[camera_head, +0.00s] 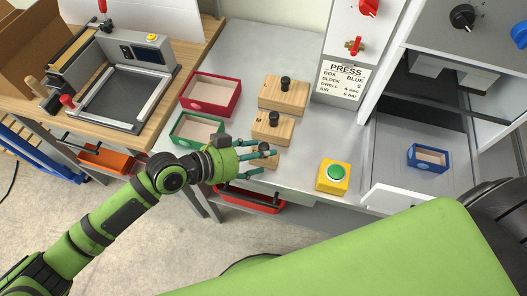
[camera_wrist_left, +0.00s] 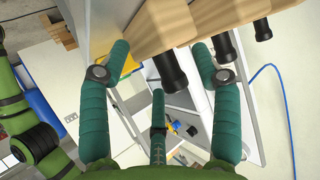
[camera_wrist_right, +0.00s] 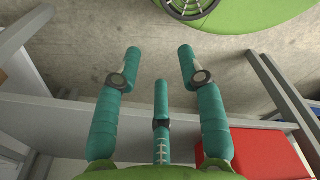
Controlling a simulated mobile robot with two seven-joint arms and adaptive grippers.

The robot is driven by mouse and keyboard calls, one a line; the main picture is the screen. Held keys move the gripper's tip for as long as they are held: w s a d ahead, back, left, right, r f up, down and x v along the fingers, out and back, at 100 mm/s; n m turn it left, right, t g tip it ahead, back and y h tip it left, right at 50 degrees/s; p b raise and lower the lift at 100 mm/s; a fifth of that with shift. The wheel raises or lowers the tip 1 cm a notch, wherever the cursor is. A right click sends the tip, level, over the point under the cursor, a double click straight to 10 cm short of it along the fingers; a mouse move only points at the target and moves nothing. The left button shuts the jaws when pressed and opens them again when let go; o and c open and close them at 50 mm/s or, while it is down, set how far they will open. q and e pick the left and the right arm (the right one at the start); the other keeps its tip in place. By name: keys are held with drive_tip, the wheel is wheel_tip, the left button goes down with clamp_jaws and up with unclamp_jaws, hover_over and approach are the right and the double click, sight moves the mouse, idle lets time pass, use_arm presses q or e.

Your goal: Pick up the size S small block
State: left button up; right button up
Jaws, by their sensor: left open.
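The small wooden block (camera_head: 273,162) is the nearest of three knobbed blocks on the grey bench, partly hidden behind my left gripper (camera_head: 262,164). The medium block (camera_head: 270,131) and the largest block (camera_head: 283,96) stand behind it, each with a black knob. In the left wrist view, my left gripper (camera_wrist_left: 160,85) is open, with a black knob (camera_wrist_left: 171,70) showing between its fingers. I see no finger closed on it. My right gripper (camera_wrist_right: 160,70) is open and empty in the right wrist view, away from the blocks.
A red tray (camera_head: 211,93) and a green tray (camera_head: 196,131) lie left of the blocks. A yellow box with a green button (camera_head: 334,174) stands to the right. A blue tray (camera_head: 428,157) sits inside the press. A red bin (camera_head: 250,198) hangs below the bench edge.

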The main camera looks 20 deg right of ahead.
use_arm(q)
drive_tip(key=shift+d, duration=0.2)
drive_tip(key=shift+f, duration=0.1)
drive_tip(key=shift+a, duration=0.1)
clamp_jaws()
use_arm(e)
drive_tip(key=shift+w+a, duration=0.15)
drive_tip(key=shift+a, duration=0.65)
drive_tip(key=shift+d, duration=0.25)
